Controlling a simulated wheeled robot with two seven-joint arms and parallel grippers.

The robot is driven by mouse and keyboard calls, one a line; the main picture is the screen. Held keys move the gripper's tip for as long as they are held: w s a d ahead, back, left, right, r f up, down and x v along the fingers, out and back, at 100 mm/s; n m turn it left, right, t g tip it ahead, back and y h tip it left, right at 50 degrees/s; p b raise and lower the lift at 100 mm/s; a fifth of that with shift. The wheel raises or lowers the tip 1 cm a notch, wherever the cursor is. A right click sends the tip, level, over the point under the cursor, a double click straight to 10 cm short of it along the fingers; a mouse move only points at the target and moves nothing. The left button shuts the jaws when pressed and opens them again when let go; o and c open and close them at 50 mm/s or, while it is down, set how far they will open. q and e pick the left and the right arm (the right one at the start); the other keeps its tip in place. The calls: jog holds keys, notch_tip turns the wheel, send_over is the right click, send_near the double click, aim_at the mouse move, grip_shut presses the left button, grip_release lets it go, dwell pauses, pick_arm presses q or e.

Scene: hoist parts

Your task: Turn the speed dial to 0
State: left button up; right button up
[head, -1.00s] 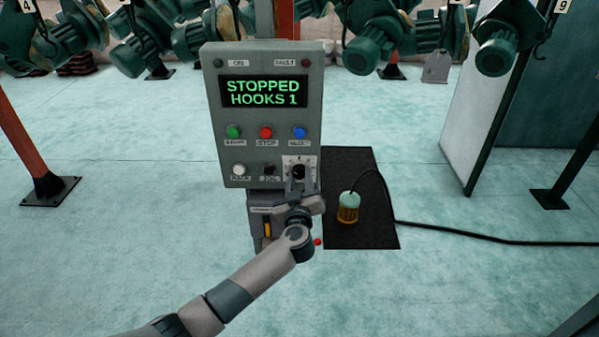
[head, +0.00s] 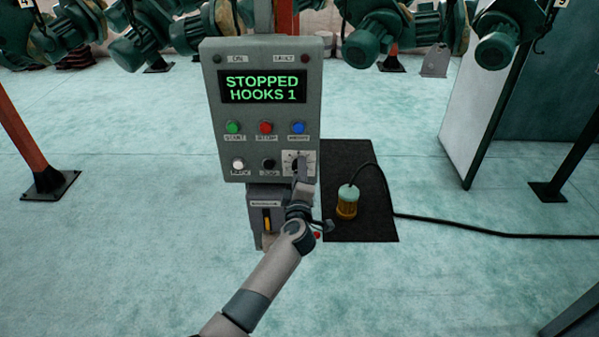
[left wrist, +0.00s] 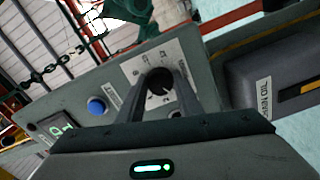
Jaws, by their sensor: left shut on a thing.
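The speed dial is a dark knob (left wrist: 159,82) on a white scale plate (head: 290,158) at the lower right of the grey control panel (head: 214,110). My left gripper (head: 299,168) reaches up to it from below and is shut on the knob, one finger on each side in the left wrist view (left wrist: 162,92). The gripper looks rolled to one side against the panel. The fingers hide part of the scale, and I cannot read which number the knob points to. The panel's display (head: 262,87) reads STOPPED, HOOKS 1. My right gripper is not in view.
Green, red and blue buttons sit above the dial; a white button (head: 238,164) and a black one (head: 268,164) sit left of it. A box with a yellow handle (head: 267,220) is below.

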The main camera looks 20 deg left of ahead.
pick_arm(q)
jog(key=shift+n, duration=0.6)
jog(key=o, duration=1)
jog(key=shift+o, duration=0.2)
jog(key=b+v, duration=0.3)
jog(key=v, duration=1.4)
jog(key=shift+s+b, duration=0.25)
jog(key=shift+b, duration=0.15)
